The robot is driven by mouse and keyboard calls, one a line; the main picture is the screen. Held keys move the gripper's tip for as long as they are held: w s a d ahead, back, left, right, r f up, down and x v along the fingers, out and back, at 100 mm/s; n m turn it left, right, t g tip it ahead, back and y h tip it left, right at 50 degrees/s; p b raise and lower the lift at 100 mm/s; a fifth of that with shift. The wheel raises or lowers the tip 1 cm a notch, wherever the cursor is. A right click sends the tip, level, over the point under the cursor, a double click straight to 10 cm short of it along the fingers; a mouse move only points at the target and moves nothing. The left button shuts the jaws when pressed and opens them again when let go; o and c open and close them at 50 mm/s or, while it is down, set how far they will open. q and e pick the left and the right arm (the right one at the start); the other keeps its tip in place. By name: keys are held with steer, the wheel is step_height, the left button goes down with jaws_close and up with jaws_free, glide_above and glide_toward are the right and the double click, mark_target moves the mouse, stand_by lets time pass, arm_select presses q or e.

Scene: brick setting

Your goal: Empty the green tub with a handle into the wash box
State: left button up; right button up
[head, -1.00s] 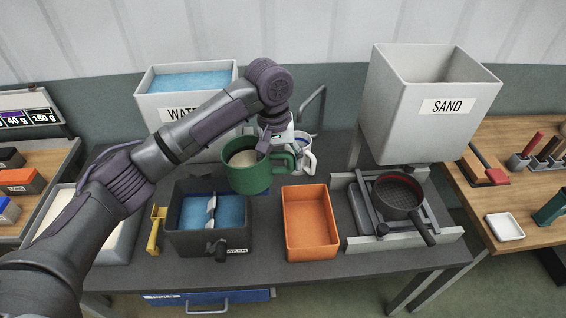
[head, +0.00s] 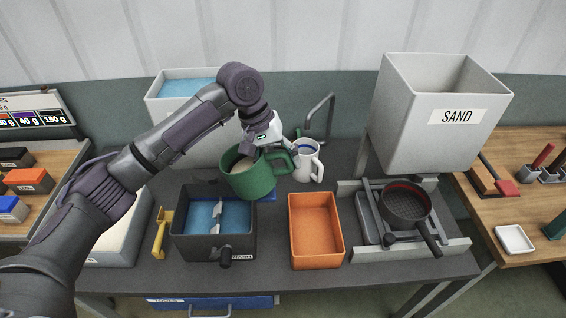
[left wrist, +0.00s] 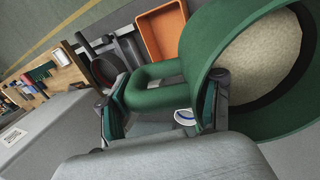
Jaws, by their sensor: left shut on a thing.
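The green tub (head: 252,181) has a side handle and holds pale, sand-like contents, which also show in the left wrist view (left wrist: 262,62). My left gripper (head: 274,146) is shut on its handle (left wrist: 150,96). The tub hangs in the air, slightly tilted, beside the far right corner of the wash box. My right gripper is in neither view.
An orange tray (head: 316,255) stands right of the wash box. A white jug (head: 309,163) stands behind the tub. A yellow tool (head: 160,234) lies left of the box. A pan (head: 404,205) sits on a burner under the SAND bin (head: 436,145). The WATER bin (head: 165,105) is behind.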

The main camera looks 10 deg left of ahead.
arm_select(q)
steer(key=shift+s+a+r+h, duration=0.1)
steer(key=shift+a+r+h, duration=0.05)
steer(key=shift+a+h, duration=0.35)
steer(key=shift+a+r+h, duration=0.15)
steer(key=shift+a+h, duration=0.3)
steer(key=shift+h, duration=0.05)
steer(key=shift+s+a+r+h, duration=0.1)
steer(key=shift+a+r+h, duration=0.1)
steer(key=shift+a+h, duration=0.9)
steer(key=shift+a+r+t+h, duration=0.2)
steer(key=shift+a+t+h, duration=0.1)
steer(key=shift+a+h, duration=0.4)
steer(key=shift+s+a+r+h, duration=0.15)
steer(key=shift+a+h, duration=0.85)
steer(key=shift+h, duration=0.6)
steer(key=shift+a+h+b, duration=0.3)
steer(key=shift+a+h, duration=0.2)
steer(key=shift+s+a+f+t+h+b, duration=0.1)
steer(key=shift+a+f+t+h+b, duration=0.25)
steer(key=shift+b, duration=0.55)
steer(key=shift+s+a+f+h+b, duration=0.1)
steer(key=shift+a+f+h+b, duration=0.4)
steer(key=shift+f+b, duration=1.1)
steer(key=shift+s+a+f+h+b, duration=0.1)
steer(key=shift+a+f+h+b, duration=0.15)
steer(key=shift+a+f+b, duration=0.9)
steer(key=shift+a+f+h+b, duration=0.2)
steer(key=shift+f+h+b, duration=0.2)
steer(key=shift+f+b, duration=1.55)
